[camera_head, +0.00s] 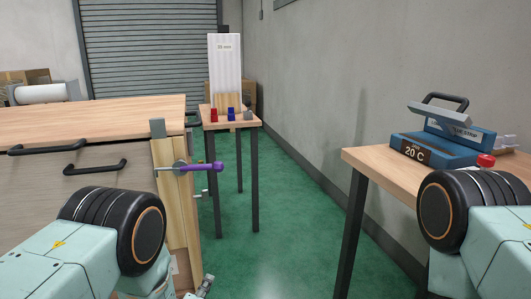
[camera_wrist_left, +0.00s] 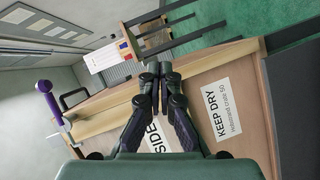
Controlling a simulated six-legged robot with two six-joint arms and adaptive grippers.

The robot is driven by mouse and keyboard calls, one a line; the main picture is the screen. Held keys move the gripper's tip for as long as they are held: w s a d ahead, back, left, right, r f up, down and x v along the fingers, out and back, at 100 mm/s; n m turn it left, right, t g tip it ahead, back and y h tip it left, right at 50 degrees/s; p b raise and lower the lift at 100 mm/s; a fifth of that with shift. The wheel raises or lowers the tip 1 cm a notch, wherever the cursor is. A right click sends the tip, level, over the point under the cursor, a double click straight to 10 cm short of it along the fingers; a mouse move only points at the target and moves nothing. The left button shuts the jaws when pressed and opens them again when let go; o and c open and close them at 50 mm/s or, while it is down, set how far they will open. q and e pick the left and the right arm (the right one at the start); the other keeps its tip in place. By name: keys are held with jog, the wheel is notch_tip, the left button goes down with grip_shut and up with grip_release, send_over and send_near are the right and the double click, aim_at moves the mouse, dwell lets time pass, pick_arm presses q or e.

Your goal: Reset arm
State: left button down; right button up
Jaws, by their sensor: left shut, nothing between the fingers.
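My left gripper (camera_wrist_left: 157,72) is shut and empty in the left wrist view, its dark fingers together in front of a wooden crate with paper labels (camera_wrist_left: 222,108). In the head view only a small grey part of it shows at the bottom, below the wooden bench front; my left arm hides the rest. My right arm comes in at the lower right of the head view, and its gripper is out of view.
A wooden bench (camera_head: 95,120) with black handles stands at left, with a purple-handled clamp (camera_head: 205,167) sticking out at its corner. A small table (camera_head: 245,124) with red and blue items stands behind. A blue device (camera_head: 432,150) sits on the right table (camera_head: 373,165). Green floor (camera_head: 285,215) lies between.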

pick_arm(q)
jog(key=s+a+f+m+g+y, duration=0.1)
jog(key=s+a+f+m+g, duration=0.2)
jog(key=s, duration=0.4)
jog(key=s+f+m+g+p, duration=0.1)
jog(key=s+f+m+g, duration=0.25)
jog(key=s, duration=0.25)
jog(key=s+a+f+m+g+y, duration=0.1)
jog(key=s+a+f+m+g, duration=0.15)
jog(key=s+f, duration=0.35)
jog(key=s+a+r+m+g+p, duration=0.1)
jog(key=s+r+g, duration=0.2)
jog(key=s, duration=0.8)
jog(key=s+a+r+m+g+p, duration=0.1)
jog(key=s+r+m+g, duration=0.1)
jog(key=s, duration=1)
jog(key=shift+r+g, duration=0.4)
jog(key=shift+g, duration=0.5)
